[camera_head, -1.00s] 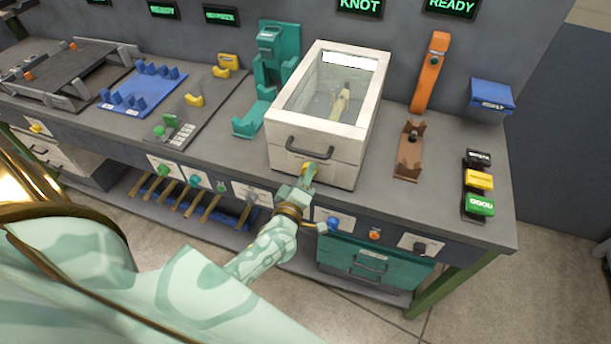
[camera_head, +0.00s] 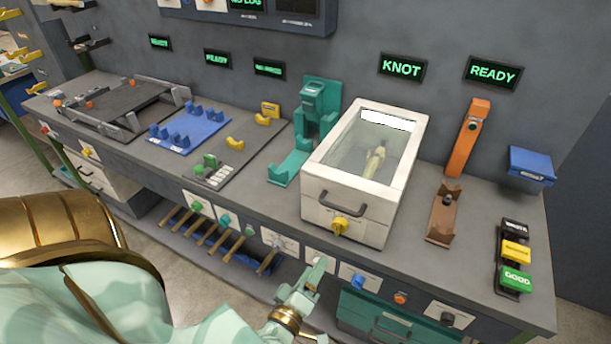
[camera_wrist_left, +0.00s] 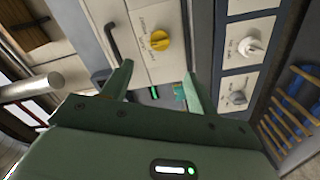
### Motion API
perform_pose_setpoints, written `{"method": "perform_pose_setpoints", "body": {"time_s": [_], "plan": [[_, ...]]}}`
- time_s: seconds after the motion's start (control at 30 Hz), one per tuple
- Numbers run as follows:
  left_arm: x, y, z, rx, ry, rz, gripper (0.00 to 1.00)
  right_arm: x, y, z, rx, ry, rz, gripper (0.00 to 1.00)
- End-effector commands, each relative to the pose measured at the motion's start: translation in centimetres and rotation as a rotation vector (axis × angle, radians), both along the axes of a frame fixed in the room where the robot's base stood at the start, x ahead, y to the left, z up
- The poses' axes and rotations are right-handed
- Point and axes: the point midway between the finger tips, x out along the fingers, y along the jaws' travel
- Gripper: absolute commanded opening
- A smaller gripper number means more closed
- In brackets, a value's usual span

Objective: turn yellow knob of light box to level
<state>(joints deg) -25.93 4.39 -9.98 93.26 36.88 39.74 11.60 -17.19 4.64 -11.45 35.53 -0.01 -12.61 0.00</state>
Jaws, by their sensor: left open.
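The light box (camera_head: 340,190) is a cream box with a glass top on the bench, with a turned wooden piece (camera_head: 376,160) inside. Its yellow knob (camera_head: 340,226) is on the front face, below the dark handle (camera_head: 330,200). In the left wrist view the knob (camera_wrist_left: 160,40) shows ahead, beyond and between the fingertips, with printed labels beside it. My left gripper (camera_head: 317,268) is below and in front of the box, apart from the knob. In the left wrist view its two green fingers (camera_wrist_left: 158,72) are spread with nothing between them. My right gripper is not in view.
The bench front below the box carries a blue knob (camera_head: 357,281), a white knob (camera_head: 277,246) and an orange button (camera_head: 400,298). A teal stand (camera_head: 315,120) is left of the box and a brown cradle (camera_head: 445,215) right. Open air lies before the bench.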

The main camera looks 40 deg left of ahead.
Motion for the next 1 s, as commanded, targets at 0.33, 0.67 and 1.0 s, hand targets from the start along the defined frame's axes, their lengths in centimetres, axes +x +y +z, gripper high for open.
{"method": "perform_pose_setpoints", "body": {"time_s": [0.33, 0.67, 1.0], "plan": [[-3.4, -0.8, 0.0, 0.000, 0.000, 0.000, 0.59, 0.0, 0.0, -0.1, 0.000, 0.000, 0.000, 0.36], [-3.4, -0.8, 0.0, 0.000, -0.001, 0.000, 0.59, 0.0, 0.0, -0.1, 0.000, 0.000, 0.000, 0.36], [-3.7, -2.6, -2.5, 0.126, 0.110, -0.107, 0.59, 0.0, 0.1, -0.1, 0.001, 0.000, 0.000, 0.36]]}}
